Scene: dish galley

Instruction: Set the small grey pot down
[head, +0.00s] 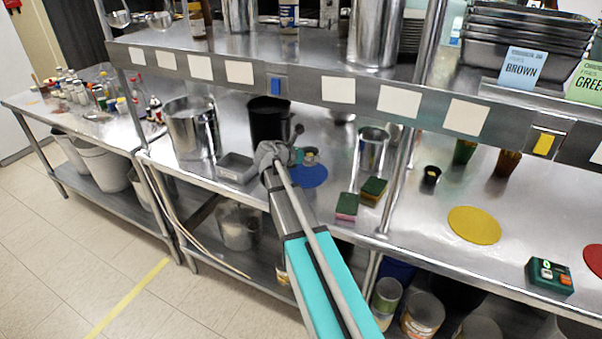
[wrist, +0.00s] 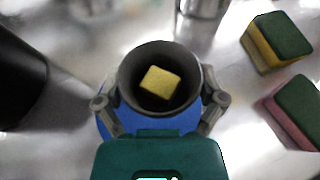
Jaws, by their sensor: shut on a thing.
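The small grey pot (wrist: 130,76) is between the two fingers of my gripper (wrist: 160,102) in the wrist view, with its open top facing the camera. A yellow block (wrist: 161,82) lies inside it. My gripper is shut on the pot from both sides. A round blue mat (head: 312,176) lies on the steel counter under the pot, and its edge shows around the pot in the wrist view (wrist: 108,125). In the head view, my gripper (head: 291,153) hides much of the pot. I cannot tell whether the pot's base touches the mat.
Two sponges (head: 347,206) (head: 373,190) lie to the right, near the front edge. A black pot (head: 268,118) stands behind, with a shallow metal pan (head: 237,168) to the left. A steel canister (head: 372,150) stands back right. A shelf edge (head: 318,90) runs above.

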